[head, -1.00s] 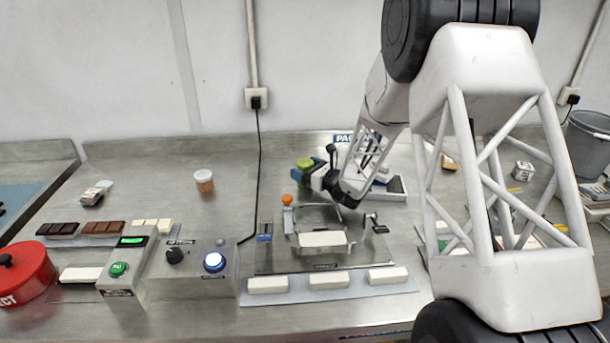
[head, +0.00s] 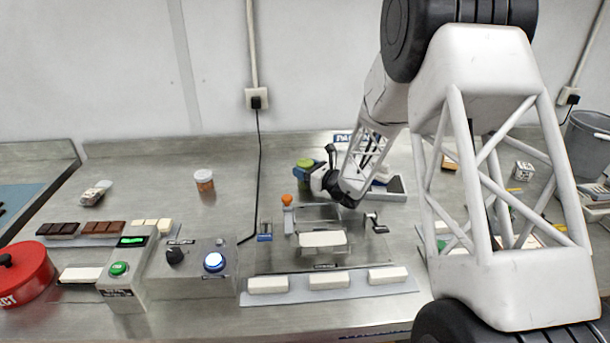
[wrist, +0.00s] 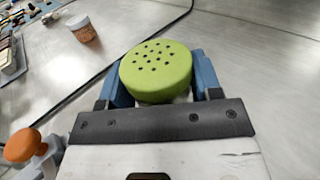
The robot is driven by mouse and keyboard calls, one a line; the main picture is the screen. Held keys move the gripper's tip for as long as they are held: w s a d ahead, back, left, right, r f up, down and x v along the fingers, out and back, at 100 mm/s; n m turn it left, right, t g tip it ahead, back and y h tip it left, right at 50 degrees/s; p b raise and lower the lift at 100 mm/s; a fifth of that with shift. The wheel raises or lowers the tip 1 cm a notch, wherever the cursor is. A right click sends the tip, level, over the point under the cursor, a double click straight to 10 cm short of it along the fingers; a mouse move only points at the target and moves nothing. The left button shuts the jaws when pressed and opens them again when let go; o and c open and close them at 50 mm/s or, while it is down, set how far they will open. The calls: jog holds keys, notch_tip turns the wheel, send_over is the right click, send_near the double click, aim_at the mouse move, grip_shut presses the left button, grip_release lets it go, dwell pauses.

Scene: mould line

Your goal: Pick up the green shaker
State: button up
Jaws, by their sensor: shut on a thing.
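The green shaker (head: 305,165) is at the back middle of the steel bench in the head view. In the wrist view its round green lid (wrist: 156,70) with several dark holes faces the camera. My gripper (head: 311,176) comes at it from the right, with a blue finger on each side of it in the wrist view. The gripper is shut on the shaker just below the lid. The shaker's body is mostly hidden, and I cannot tell whether its base touches the bench.
An orange-knobbed post (head: 287,201) stands close in front of my gripper, beside the mould fixture (head: 322,240). A jar with a white lid (head: 204,181) stands to the left. A black cable (head: 259,170) runs down between them. Bare bench lies behind the jar.

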jog(key=shift+r, duration=0.15)
jog(key=shift+r, duration=4.85)
jog(key=shift+a, duration=0.1)
